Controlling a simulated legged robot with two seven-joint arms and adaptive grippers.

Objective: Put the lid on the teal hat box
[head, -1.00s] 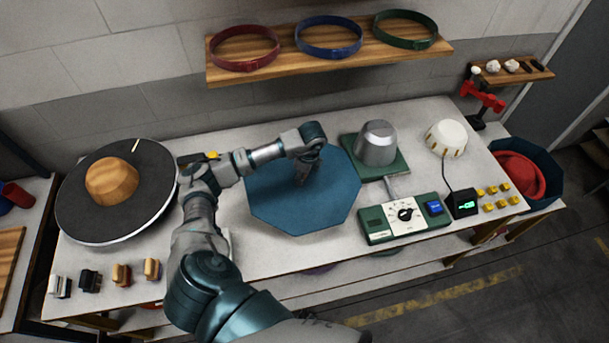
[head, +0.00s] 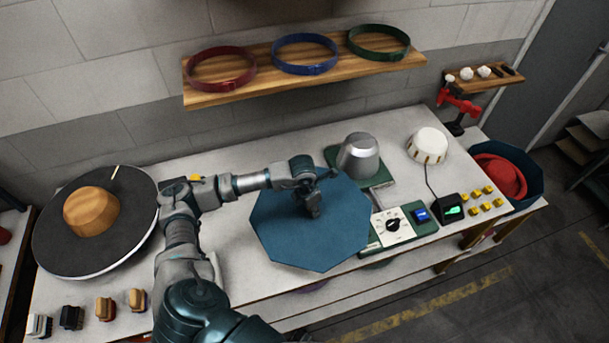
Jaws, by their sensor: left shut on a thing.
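The teal octagonal lid (head: 285,242) is held roughly level over the middle of the workbench. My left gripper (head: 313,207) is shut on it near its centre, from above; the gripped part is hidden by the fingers. The teal hat box (head: 535,176) stands open at the right end of the bench, with a red hat (head: 497,177) inside. The lid is well to the left of the box. My right gripper is not in view.
Between lid and box are a metal hat form (head: 358,156) on a green base, a control panel (head: 392,224), a white drum-like block (head: 427,146), a small display (head: 451,207) and several yellow pieces. A wooden shelf (head: 200,100) with bands hangs above. A turntable (head: 60,236) stands left.

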